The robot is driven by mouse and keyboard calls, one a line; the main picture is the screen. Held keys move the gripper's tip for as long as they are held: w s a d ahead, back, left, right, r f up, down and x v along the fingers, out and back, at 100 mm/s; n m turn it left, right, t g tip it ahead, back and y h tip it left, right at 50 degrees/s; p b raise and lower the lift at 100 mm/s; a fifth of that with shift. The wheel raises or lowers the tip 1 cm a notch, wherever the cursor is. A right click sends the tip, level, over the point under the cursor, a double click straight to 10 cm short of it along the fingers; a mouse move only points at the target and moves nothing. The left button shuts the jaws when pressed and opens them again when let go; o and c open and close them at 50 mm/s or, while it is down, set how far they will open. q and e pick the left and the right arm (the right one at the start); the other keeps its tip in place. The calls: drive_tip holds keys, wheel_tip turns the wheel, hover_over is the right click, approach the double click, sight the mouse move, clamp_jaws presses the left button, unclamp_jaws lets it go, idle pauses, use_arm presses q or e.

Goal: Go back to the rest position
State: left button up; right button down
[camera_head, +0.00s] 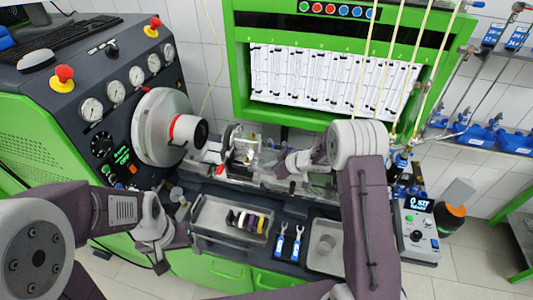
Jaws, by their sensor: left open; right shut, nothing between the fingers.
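My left gripper (172,240) is at the lower left, in front of the black and green test bench. It is open and empty, beside the left end of the metal tray (205,218). My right arm reaches up from the bottom and bends left over the bench. My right gripper (284,168) is shut and empty, close to the clear-sided fixture (268,180) in the middle of the bench. My arm hides part of the bench behind it, and the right fingertips are small and hard to make out.
A gauge panel (115,92) with a round chuck (165,127) stands left. A control box (418,232) and a dark bottle (449,215) are right.

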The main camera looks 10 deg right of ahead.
wheel_tip(320, 180, up, 4)
drive_tip(key=s+d+r+m+t+h+b, duration=0.1)
drive_tip(key=s+d+m+t+h+b, duration=0.15)
drive_tip(key=b, duration=0.85)
drive_tip(key=s+d+f+m+g+h, duration=0.1)
drive_tip(key=s+f, duration=0.3)
drive_tip(key=s, duration=0.5)
drive_tip(key=s+d+f+m+g+h, duration=0.1)
drive_tip(key=s+d+f+m+g, duration=0.1)
drive_tip(key=s, duration=0.7)
drive_tip(key=s+d+f+m+g+h+b, duration=0.1)
drive_tip(key=s+f+m+g, duration=0.2)
drive_tip(key=s, duration=0.6)
wheel_tip(320, 180, down, 3)
drive_tip(key=shift+d+f+g+h, duration=0.1)
drive_tip(key=shift+d+g+h, duration=0.25)
drive_tip(key=shift+g, duration=0.9)
